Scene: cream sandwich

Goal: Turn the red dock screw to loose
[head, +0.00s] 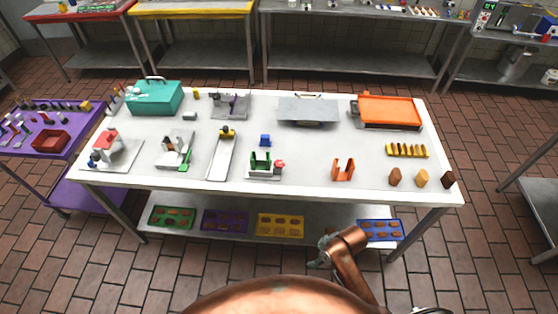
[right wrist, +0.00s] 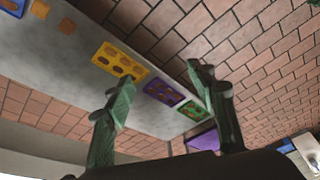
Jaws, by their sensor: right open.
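The red dock screw (head: 280,163) shows in the head view as a small red knob at the right side of a green dock (head: 261,162) on a pale base. This dock stands near the front edge of the white table, around its middle. The knob's exact turn position is too small to tell. My right gripper (head: 318,256) is low in front of the table, below and to the right of the dock, and apart from it. In the right wrist view its two green fingers (right wrist: 158,80) are spread with nothing between them. My left gripper is in neither view.
The white table (head: 330,187) has an orange stand (head: 343,170) right of the dock and a blue block (head: 265,140) behind it. A long white tray (head: 221,160) is to its left. The lower shelf holds coloured trays, including a yellow one (head: 280,217).

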